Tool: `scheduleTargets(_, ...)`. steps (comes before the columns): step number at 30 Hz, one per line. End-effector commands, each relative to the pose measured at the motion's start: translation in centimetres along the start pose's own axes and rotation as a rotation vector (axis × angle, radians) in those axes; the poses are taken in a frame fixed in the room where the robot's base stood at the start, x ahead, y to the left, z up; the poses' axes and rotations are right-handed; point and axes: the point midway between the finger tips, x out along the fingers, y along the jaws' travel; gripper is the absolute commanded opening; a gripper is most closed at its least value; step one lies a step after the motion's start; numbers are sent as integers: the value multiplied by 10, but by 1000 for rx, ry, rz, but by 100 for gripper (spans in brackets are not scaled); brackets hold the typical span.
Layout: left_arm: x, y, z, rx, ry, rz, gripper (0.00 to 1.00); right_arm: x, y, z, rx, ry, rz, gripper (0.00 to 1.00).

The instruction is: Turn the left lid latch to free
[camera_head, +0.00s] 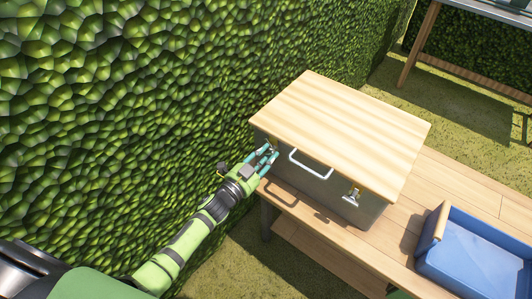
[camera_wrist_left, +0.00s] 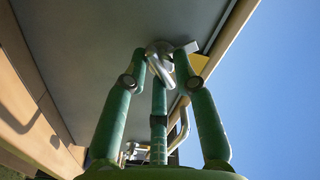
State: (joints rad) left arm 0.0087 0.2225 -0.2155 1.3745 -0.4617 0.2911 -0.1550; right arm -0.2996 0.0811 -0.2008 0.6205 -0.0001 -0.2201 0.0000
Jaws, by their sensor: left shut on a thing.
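A grey box (camera_head: 325,190) with a pale wooden lid (camera_head: 345,125) stands on the wooden bench; the lid is down. My left gripper (camera_head: 271,154) is at the left end of the box's front side. In the left wrist view its green fingers (camera_wrist_left: 165,62) are closed around the silver left lid latch (camera_wrist_left: 158,66), just under the lid's edge. The fingers hide much of that latch in the head view. The right lid latch (camera_head: 351,196) sits on the same front side, untouched. My right gripper is not in view.
A silver handle (camera_head: 308,168) sticks out between the latches, right of my left gripper. A blue crate (camera_head: 470,262) stands on the bench (camera_head: 405,207) at right. A leafy green hedge (camera_head: 130,100) rises close behind my left arm. Another table (camera_head: 480,12) stands at the back right.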

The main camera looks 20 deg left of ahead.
Motion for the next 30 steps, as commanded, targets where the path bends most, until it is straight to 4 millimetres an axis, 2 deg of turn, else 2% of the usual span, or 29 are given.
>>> scheduleTargets(1, 2, -8, -3, -43, 6, -11, 0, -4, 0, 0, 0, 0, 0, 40)
scheduleTargets(18, 3, -9, -2, -563, 10, -11, 0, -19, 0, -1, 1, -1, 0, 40)
scheduleTargets(30, 2, -9, -1, -785, 10, -12, 0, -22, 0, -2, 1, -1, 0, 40)
